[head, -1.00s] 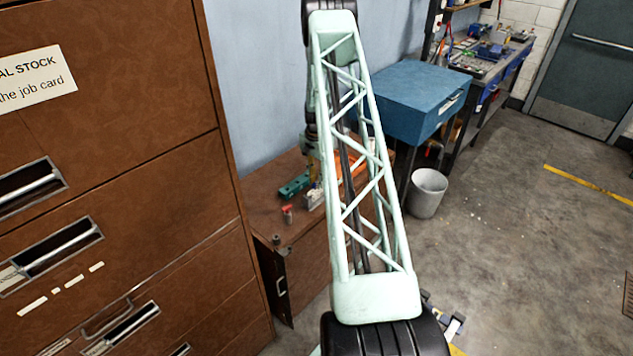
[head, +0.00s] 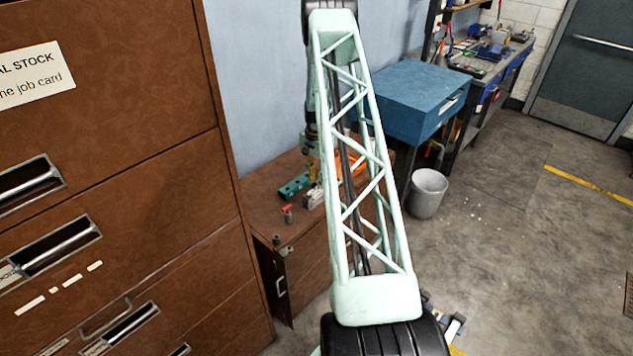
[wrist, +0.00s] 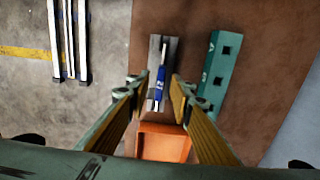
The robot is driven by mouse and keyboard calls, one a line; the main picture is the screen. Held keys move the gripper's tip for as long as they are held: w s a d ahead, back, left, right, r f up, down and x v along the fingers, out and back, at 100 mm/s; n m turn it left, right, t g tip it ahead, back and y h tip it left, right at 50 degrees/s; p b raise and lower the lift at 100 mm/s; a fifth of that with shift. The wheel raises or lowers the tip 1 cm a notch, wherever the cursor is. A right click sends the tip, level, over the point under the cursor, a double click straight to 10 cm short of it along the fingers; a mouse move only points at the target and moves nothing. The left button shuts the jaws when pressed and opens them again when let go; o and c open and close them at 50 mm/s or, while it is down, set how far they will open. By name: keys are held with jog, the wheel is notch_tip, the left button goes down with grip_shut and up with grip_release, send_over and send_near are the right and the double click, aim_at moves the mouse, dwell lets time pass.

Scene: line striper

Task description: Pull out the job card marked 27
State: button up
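My gripper (wrist: 157,88) is open in the wrist view, its two yellowish fingers apart. Between and below them lies a grey metal block (wrist: 169,52) with a narrow blue piece (wrist: 160,84) on it or in its slot. The blue piece bears a small pale mark that I cannot read, so I cannot tell whether it is the card marked 27. The grey block also shows in the head view (head: 313,198), on the brown cabinet top (head: 262,205). There my gripper (head: 314,172) is partly hidden by my arm.
A green bar with square holes (wrist: 213,75) lies right of the block. An orange bin (wrist: 163,142) sits close below the fingers. A small red-topped item (head: 287,212) stands near the cabinet edge. A tall brown drawer cabinet (head: 150,90) stands at left.

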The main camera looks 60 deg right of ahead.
grip_shut()
jog(key=shift+r, duration=0.8)
dwell(1.0)
notch_tip(320, 180, up, 8)
jog(key=p, duration=0.1)
jog(key=shift+f, duration=0.15)
dwell(1.9)
dwell(0.5)
